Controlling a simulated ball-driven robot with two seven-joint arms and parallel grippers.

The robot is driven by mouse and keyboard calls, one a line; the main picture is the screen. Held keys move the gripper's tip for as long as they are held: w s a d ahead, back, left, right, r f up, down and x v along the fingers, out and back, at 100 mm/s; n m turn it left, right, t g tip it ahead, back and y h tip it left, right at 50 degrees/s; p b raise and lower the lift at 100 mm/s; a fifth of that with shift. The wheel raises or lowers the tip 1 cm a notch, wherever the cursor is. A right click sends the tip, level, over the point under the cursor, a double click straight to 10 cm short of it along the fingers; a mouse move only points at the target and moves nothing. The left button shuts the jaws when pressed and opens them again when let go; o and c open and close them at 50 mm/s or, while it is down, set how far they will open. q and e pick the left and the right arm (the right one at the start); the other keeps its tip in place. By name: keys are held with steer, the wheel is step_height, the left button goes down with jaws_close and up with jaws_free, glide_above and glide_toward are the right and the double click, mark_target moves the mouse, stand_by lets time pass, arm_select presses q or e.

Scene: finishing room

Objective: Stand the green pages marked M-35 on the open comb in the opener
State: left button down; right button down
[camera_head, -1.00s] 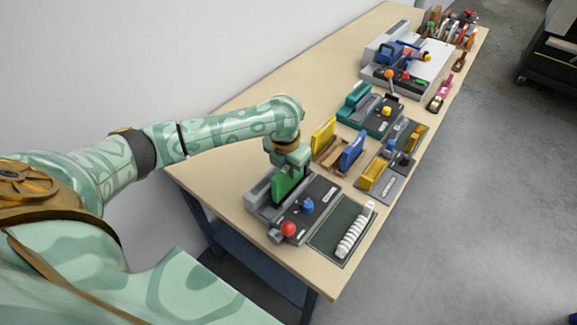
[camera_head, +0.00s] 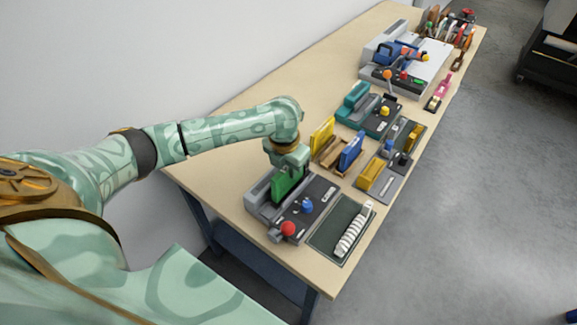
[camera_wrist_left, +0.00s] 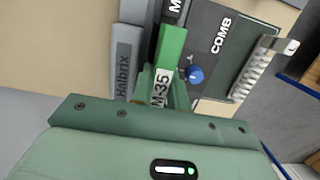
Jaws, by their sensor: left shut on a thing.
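My left gripper (camera_head: 288,158) is shut on the green pages (camera_head: 288,187), gripping them at the top. The M-35 label shows on the pages in the left wrist view (camera_wrist_left: 160,88). The pages stand upright at the slot of a grey and dark machine (camera_head: 318,194); I cannot tell how deep their lower edge sits. The machine has a blue knob (camera_head: 307,206), a red knob (camera_head: 288,228) and the words Halbrix and COMB in the wrist view. A white comb (camera_head: 353,230) lies on a dark mat (camera_head: 322,238). No comb inside the machine can be made out. My right gripper is out of view.
A wooden holder (camera_head: 330,160) with yellow and blue pages stands just beyond the machine. Farther along are a grey tray (camera_head: 383,188) with a yellow block, a teal machine (camera_head: 352,101) and a larger grey machine (camera_head: 385,42). The bench's left strip is clear.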

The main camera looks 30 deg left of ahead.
arm_select(q)
steer(key=shift+f+b, duration=0.35)
steer(key=shift+f, duration=0.25)
steer(key=c, duration=1.6)
jaws_free()
steer(key=shift+c, duration=0.2)
steer(key=shift+r, duration=0.1)
steer(key=r+p, duration=0.1)
steer(key=p, duration=0.1)
steer(key=r+p, duration=0.4)
steer(key=shift+s+r, duration=0.15)
steer(key=shift+s, duration=0.2)
steer(key=r+p, duration=0.3)
steer(key=p, duration=0.1)
steer(key=r+p, duration=0.2)
steer(key=p, duration=0.1)
steer(key=shift+s+r, duration=0.3)
steer(key=shift+s, duration=0.05)
steer(key=shift+f, duration=0.1)
